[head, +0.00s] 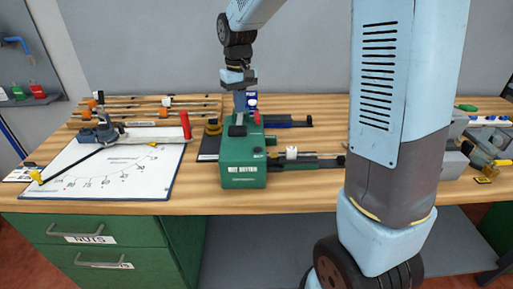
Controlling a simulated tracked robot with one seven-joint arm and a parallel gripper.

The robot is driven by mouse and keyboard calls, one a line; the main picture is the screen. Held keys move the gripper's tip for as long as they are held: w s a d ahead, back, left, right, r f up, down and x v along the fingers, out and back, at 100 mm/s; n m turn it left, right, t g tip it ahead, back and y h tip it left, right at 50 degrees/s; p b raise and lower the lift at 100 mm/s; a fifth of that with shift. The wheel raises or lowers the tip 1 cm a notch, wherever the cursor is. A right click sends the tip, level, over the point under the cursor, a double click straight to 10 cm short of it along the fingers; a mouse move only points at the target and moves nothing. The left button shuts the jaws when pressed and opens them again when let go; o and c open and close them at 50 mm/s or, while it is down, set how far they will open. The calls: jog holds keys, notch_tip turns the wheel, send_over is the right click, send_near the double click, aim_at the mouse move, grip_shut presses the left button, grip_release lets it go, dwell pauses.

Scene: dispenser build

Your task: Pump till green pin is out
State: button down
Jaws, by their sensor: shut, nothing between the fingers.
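A green box-shaped dispenser (243,172) with a white label stands on the workbench in the middle. The label is too small to read surely. A dark lever or pad (237,130) lies on its top, and a red part (257,118) sits at its back right. My gripper (239,117) points down from above, shut and empty, with its fingertips at or just above the dark pad; I cannot tell whether they touch. I cannot make out a green pin at the dispenser.
A white board with an angle scale (120,170) lies at left, with a red-handled tool (185,125) at its back edge. Rods on wooden racks (150,108) stand behind. A black rail with a white block (291,153) lies right of the dispenser. My arm hides part of the right side.

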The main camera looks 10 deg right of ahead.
jog(key=shift+s+f, duration=0.2)
jog(key=shift+f, duration=0.4)
jog(key=shift+s+f, duration=0.15)
jog(key=shift+f, duration=0.45)
jog(key=shift+w+r, duration=0.2)
jog(key=shift+r, duration=0.35)
jog(key=shift+w+r, duration=0.15)
jog(key=shift+r, duration=0.5)
jog(key=shift+r, duration=0.2)
notch_tip(320, 180, up, 7)
jog(key=shift+f, duration=0.15)
